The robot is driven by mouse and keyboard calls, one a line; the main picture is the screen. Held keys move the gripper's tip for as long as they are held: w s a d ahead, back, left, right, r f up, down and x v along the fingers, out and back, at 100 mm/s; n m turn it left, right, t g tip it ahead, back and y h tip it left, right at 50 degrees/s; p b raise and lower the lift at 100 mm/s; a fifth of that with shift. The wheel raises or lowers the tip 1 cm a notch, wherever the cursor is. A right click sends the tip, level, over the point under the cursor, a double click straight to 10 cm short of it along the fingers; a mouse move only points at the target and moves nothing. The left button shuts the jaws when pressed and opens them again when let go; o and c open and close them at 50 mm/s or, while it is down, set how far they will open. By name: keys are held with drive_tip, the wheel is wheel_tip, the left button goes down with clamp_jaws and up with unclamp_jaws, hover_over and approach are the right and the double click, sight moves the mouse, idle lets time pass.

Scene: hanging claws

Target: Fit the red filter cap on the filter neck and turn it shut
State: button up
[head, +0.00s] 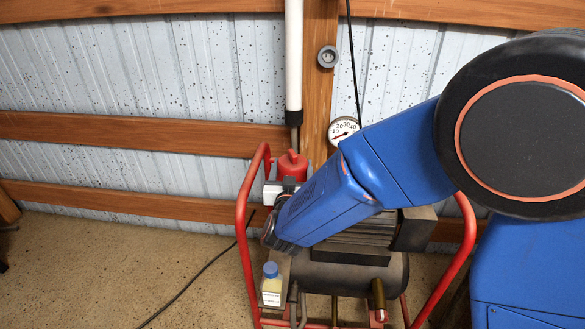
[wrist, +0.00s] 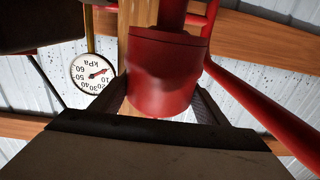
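The red filter cap (head: 292,166) shows in the head view just above the end of my arm, over the left part of the compressor. In the wrist view the cap (wrist: 162,85) is a wide red cylinder with a narrower dark red part at the picture's top. My gripper (wrist: 158,100) has one dark finger on each side of the cylinder, and both appear to touch it. In the head view my arm covers most of the gripper. I cannot make out the filter neck, nor whether the cap touches it.
The compressor tank (head: 345,275) stands inside a red tube frame (head: 243,215), whose left bar rises close beside the cap. A pressure gauge (head: 343,130) is to the right. A white pipe (head: 293,60) hangs above. A blue-capped bottle (head: 271,287) is at front left.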

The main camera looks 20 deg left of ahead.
sight(293, 152)
drive_tip(key=o, duration=0.4)
drive_tip(key=shift+c, duration=0.2)
drive_tip(key=c, duration=0.8)
drive_tip(key=o, duration=1.9)
drive_tip(key=shift+m+h, duration=0.3)
drive_tip(key=shift+r, duration=3.05)
